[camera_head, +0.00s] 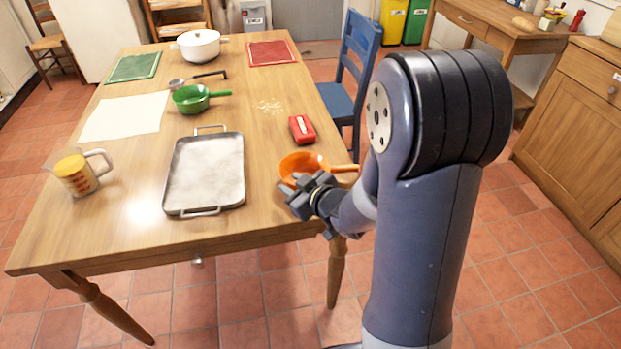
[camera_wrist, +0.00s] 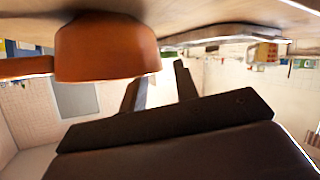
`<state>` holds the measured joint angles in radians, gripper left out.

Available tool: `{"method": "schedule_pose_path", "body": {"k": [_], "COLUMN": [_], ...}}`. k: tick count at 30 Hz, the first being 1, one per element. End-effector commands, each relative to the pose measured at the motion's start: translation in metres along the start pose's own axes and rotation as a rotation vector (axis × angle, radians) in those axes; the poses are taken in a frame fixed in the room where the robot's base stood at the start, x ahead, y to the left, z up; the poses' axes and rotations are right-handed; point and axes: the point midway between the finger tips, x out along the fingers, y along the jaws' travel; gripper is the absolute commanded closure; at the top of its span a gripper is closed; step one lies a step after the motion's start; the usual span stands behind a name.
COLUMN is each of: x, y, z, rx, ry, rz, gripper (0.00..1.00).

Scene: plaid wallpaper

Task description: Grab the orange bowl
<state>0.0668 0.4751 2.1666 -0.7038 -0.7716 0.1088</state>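The orange bowl (camera_head: 301,163) sits upright on the wooden table (camera_head: 265,205) near its right front corner, with its handle pointing right. My gripper (camera_head: 303,186) is at the near side of the bowl, low by the table edge, and covers part of its front. In the wrist view, which is upside down, the bowl (camera_wrist: 107,47) fills the upper left. The two dark fingers of my gripper (camera_wrist: 160,80) stand apart with nothing between them. The bowl is beside the fingers, not between them. I cannot tell whether a finger touches it.
A metal tray (camera_head: 205,170) lies left of the bowl. A red object (camera_head: 302,129) lies just behind it. A green pan (camera_head: 192,98), a measuring cup (camera_head: 76,174) and a white pot (camera_head: 199,45) stand farther off. A blue chair (camera_head: 357,65) is at the table's right side.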

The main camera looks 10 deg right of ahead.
Motion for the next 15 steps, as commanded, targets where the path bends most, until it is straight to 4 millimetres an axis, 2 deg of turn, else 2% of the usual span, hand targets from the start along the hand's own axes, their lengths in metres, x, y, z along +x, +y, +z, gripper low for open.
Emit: {"method": "schedule_pose_path", "body": {"k": [3, 6, 13, 15], "x": [0.017, 0.023, 0.024, 0.024], "y": [-0.001, 0.0, 0.0, 0.0], "z": [0.001, 0.0, 0.0, 0.0], "rx": [0.0, 0.0, 0.0, 0.0], "ry": [0.0, 0.001, 0.001, 0.001], "rz": [-0.002, -0.001, 0.0, 0.0], "gripper": [0.71, 0.71, 0.71, 0.76]}}
